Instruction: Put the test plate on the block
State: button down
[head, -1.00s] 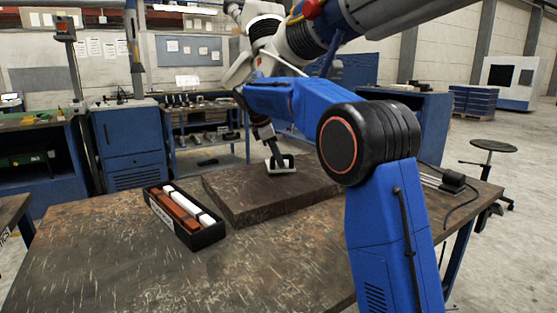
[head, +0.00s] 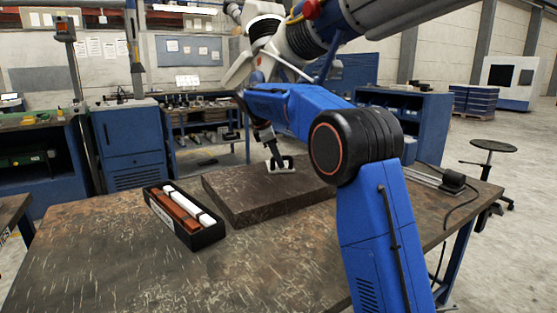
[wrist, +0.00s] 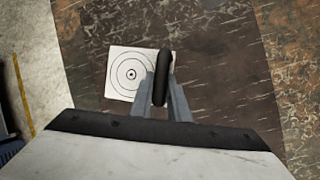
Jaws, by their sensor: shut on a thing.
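The test plate (wrist: 125,72) is a white square with black concentric rings and a dark upright handle (wrist: 162,76). My gripper (wrist: 161,92) is shut on that handle, with one finger on each side. The block (head: 240,199) is a wide, dark, scratched slab on the table. In the head view, the plate (head: 287,170) is at the far part of the block, under my gripper (head: 275,157). In the wrist view, the plate lies over the block's dark surface (wrist: 215,60). I cannot tell whether it touches the block or hovers just above it. My fingers cover part of the plate.
A black box (head: 207,238) with white and brown bars stands left of the block on the worn table (head: 110,258). A small black device with a cable (head: 452,181) is at the table's right. The front of the table is clear.

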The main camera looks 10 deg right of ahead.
jog(key=c, duration=1.7)
grip_release()
jog(key=v, duration=0.6)
jog(key=shift+v, duration=0.8)
jog(key=shift+s, duration=0.1)
